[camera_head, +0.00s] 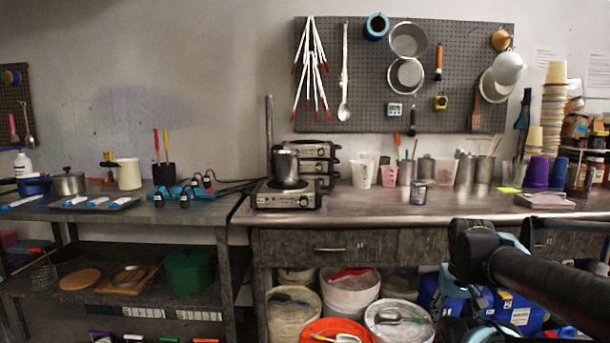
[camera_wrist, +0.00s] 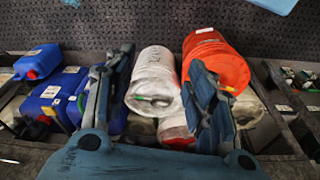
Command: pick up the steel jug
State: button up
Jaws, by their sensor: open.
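A steel jug-like vessel (camera_head: 286,168) stands upright on the left hot plate (camera_head: 287,195) on the right bench in the head view. Other steel vessels, such as a steel cup (camera_head: 466,169), stand farther right at the back of that bench, so I cannot be sure which one is the jug. My gripper (camera_wrist: 160,62) is open and empty in the wrist view, with its two blue-grey fingers well apart. It faces the buckets, and no steel jug shows there. In the head view my dark arm covers the lower right.
Under the bench are an orange bucket (camera_head: 337,328), white buckets (camera_head: 349,293) and blue containers (camera_head: 510,312). The orange bucket also shows in the wrist view (camera_wrist: 215,60).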

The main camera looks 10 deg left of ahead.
aim_at(287, 162)
jog(key=u, duration=0.85)
jog(key=k, duration=0.4)
jog(key=u, duration=0.2)
jog(key=i, duration=0.5)
